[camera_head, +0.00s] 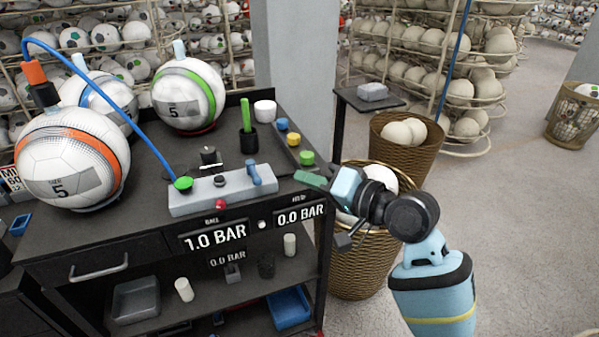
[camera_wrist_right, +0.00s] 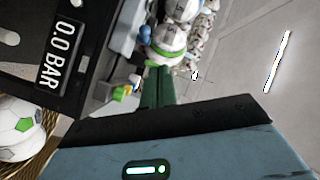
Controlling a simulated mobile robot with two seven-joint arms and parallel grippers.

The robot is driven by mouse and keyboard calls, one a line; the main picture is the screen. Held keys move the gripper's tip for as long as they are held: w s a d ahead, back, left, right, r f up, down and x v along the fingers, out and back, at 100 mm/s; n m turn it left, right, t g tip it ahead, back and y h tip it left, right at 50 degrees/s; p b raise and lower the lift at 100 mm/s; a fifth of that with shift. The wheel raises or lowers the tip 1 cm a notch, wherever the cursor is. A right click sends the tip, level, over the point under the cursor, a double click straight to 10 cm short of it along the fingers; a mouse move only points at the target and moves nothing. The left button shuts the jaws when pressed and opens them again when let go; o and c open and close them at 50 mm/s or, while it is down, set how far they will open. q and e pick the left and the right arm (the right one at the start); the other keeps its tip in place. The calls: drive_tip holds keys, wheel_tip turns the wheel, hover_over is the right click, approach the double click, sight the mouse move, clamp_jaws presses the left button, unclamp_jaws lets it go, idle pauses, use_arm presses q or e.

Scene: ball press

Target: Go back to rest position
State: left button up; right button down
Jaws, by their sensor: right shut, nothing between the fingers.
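My right gripper (camera_head: 312,180) has green fingers and is shut and empty. It hangs above the right front corner of the black workbench (camera_head: 150,220), beside the grey control panel (camera_head: 222,190). In the right wrist view its green fingers (camera_wrist_right: 157,85) lie together and point toward the bench. My right arm comes in from the lower right of the head view, over the floor and the front wicker basket. My left gripper is in neither view.
Balls marked 5, one with orange trim (camera_head: 72,157) and one with green trim (camera_head: 188,95), stand on the bench. A blue hose (camera_head: 105,88) arches over it. Wicker baskets (camera_head: 365,262) with balls stand right of the bench.

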drive_tip(key=shift+s+d, duration=0.1)
drive_tip(key=shift+s, duration=0.15)
drive_tip(key=s+d+f+h, duration=0.2)
drive_tip(key=s+d+f, duration=0.1)
drive_tip(key=f, duration=0.6)
drive_tip(key=s+d+f+h, duration=0.2)
drive_tip(key=s+f+h, duration=0.1)
drive_tip(key=f, duration=0.5)
drive_tip(key=s+d+f+h, duration=0.2)
drive_tip(key=s+d+f, duration=0.15)
drive_tip(key=f, duration=0.55)
drive_tip(key=s+d+f+n+g+h, duration=0.1)
drive_tip(key=s+d+f+n, duration=0.1)
drive_tip(key=s+f, duration=0.5)
drive_tip(key=s+d+f+n+g+h, duration=0.1)
drive_tip(key=s+f, duration=0.6)
drive_tip(key=s, duration=0.8)
drive_tip(key=d+h, duration=0.1)
drive_tip(key=d, duration=0.1)
drive_tip(key=shift+s+d+f+n, duration=0.15)
drive_tip(key=shift+s+d+n, duration=0.2)
drive_tip(key=shift+s+n, duration=0.05)
